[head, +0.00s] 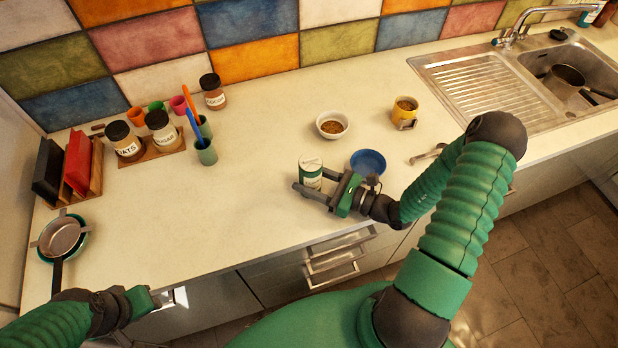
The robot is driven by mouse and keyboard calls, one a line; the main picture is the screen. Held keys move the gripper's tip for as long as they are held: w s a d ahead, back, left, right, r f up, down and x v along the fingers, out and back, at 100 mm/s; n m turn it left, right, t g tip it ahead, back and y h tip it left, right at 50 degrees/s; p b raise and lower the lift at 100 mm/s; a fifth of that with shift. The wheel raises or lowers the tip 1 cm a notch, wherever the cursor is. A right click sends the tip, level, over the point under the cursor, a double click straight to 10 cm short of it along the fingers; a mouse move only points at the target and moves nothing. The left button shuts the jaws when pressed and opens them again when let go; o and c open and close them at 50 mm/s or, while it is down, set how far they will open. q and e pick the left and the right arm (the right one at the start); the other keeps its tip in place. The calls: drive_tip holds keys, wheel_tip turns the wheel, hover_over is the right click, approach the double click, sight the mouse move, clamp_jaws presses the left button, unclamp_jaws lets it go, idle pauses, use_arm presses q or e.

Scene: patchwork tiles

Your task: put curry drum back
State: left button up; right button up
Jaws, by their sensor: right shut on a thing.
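The curry drum, a small green and white tin with a pale lid (311,163), is at the middle of the counter near its front. My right gripper (312,183) reaches in from the right and is shut on the drum, one finger on its near side. The drum looks upright; I cannot tell whether its base touches the counter. The label is too small to read. My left gripper (150,303) hangs low at the left, in front of the counter's edge, and its fingers do not show clearly.
Labelled jars (124,141) stand on a wooden board (152,157) at the back left, beside colored cups. A blue bowl (368,162), white bowl (332,124) and yellow mug (405,112) are near the drum. A pan lies far left; the sink is right. The left-middle counter is clear.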

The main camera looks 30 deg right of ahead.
drive_tip(key=o, duration=1.2)
drive_tip(key=shift+d, duration=0.15)
drive_tip(key=shift+o, duration=1.1)
drive_tip(key=shift+s, duration=0.1)
drive_tip(key=shift+o, duration=0.3)
drive_tip(key=shift+a+r, duration=0.1)
drive_tip(key=shift+a, duration=0.45)
drive_tip(key=shift+s+d, duration=0.25)
drive_tip(key=shift+s, duration=0.05)
drive_tip(key=b+v, duration=0.1)
drive_tip(key=v, duration=1)
use_arm(q)
drive_tip(key=shift+a+f, duration=0.3)
drive_tip(key=shift+f, duration=0.45)
use_arm(e)
drive_tip(key=shift+s, duration=0.15)
